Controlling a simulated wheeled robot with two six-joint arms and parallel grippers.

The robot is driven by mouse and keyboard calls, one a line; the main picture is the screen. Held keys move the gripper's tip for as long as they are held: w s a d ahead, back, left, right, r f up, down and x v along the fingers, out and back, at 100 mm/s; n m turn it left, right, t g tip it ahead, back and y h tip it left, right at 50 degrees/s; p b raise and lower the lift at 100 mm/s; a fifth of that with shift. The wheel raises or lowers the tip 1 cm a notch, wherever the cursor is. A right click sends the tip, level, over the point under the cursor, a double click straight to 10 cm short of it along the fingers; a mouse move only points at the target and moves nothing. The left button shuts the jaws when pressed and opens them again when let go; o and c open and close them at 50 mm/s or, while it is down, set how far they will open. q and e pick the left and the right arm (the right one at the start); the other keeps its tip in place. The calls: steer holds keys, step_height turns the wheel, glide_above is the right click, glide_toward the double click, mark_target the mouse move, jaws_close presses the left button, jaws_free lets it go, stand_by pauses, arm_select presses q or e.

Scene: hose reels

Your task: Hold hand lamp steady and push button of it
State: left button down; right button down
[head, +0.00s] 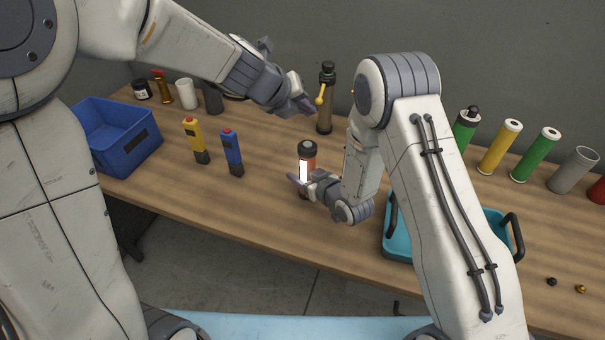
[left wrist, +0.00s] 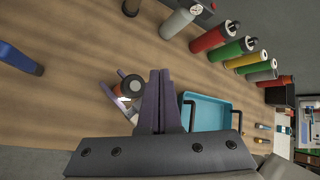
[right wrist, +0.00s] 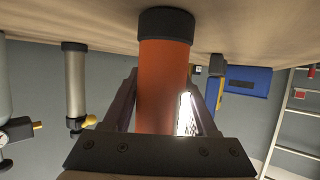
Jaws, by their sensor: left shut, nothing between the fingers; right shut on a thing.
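The hand lamp (head: 309,160) is an orange cylinder with a black top and a bright white panel on its side. It stands upright on the wooden table. My right gripper (head: 301,181) is shut around its lower body; in the right wrist view the orange body (right wrist: 163,85) sits between the fingers. My left gripper (head: 307,107) is shut and empty, above and behind the lamp in the head view. In the left wrist view the lamp's dark round top (left wrist: 131,86) is left of the shut fingers (left wrist: 160,74), apart from them. I cannot make out the button.
A yellow device (head: 193,135) and a blue device (head: 231,148) stand left of the lamp. A dark cylinder with a yellow nozzle (head: 325,112) stands behind it. A blue bin (head: 118,150) is far left, a turquoise tray (head: 398,236) right. Several coloured cylinders line the right back.

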mark_target(305, 149)
arm_select(q)
steer(key=shift+f, duration=3.3)
steer(key=shift+f, duration=0.1)
steer(key=shift+f, duration=0.3)
steer(key=shift+f, duration=0.15)
steer(key=shift+r, duration=0.55)
steer(key=shift+r, duration=0.1)
step_height(305, 149, up, 6)
steer(key=shift+f, duration=0.1)
